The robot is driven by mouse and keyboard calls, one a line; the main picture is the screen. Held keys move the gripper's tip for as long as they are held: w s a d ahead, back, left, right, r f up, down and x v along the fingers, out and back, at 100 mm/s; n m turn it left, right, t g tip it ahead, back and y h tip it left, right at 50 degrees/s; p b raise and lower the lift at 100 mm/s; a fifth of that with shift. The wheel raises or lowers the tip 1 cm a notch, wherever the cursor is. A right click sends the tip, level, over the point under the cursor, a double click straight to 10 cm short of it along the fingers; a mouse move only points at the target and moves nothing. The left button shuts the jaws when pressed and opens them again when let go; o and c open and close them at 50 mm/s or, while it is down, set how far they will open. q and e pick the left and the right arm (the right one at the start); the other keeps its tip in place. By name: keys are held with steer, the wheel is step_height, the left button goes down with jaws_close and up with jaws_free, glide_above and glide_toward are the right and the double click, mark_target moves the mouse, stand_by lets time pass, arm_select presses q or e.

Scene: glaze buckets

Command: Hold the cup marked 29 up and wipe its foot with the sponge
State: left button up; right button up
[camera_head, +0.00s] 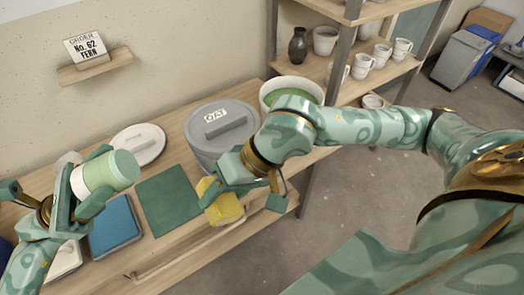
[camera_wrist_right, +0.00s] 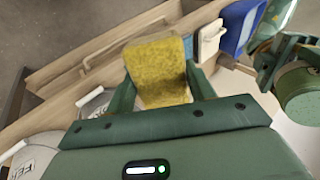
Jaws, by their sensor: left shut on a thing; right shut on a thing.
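A cup (camera_head: 113,170), pale green on one part and white on the other, is held on its side by my left gripper (camera_head: 92,187), which is shut around it above the bench. No number 29 can be read on it. The cup also shows at the right edge of the right wrist view (camera_wrist_right: 300,92). My right gripper (camera_head: 243,197) is shut on a yellow sponge (camera_head: 222,204), above the front of the bench, to the right of the cup and apart from it. In the right wrist view the sponge (camera_wrist_right: 158,70) sits between the two fingers.
A grey lidded bucket (camera_head: 205,125) and an open bucket of green glaze (camera_head: 272,92) stand behind my right gripper. A dark green mat (camera_head: 165,200), a blue pad (camera_head: 114,229) and a white round lid (camera_head: 138,145) lie on the bench. An order card (camera_head: 85,47) reads No. 62 FERN.

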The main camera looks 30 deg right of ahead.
mark_target(127, 164)
steer(key=r, duration=0.3)
steer(key=w+r+y, duration=0.1)
steer(key=r, duration=0.3)
steer(key=w+a+r+y, duration=0.1)
steer(key=r, duration=0.2)
steer(key=shift+w+r+t, duration=0.15)
steer(key=shift+r+t, duration=0.15)
steer(key=shift+t, duration=0.1)
step_height(127, 164, up, 6)
steer(key=f+y, duration=0.1)
steer(key=y, duration=0.2)
steer(key=shift+n+t+y, duration=0.3)
steer(key=shift+n+y, duration=0.1)
steer(key=shift+y, duration=0.3)
steer(key=shift+a+r+x, duration=0.1)
steer(key=shift+r+x, duration=0.05)
steer(key=shift+x, duration=0.9)
steer(key=shift+a+r+x, duration=0.1)
steer(key=shift+r+x, duration=0.05)
steer(key=shift+x, duration=0.85)
steer(key=shift+r+x, duration=0.15)
steer(key=shift+x, duration=0.9)
steer(key=shift+a+f, duration=0.25)
steer(key=shift+a, duration=0.25)
steer(key=shift+r, duration=0.15)
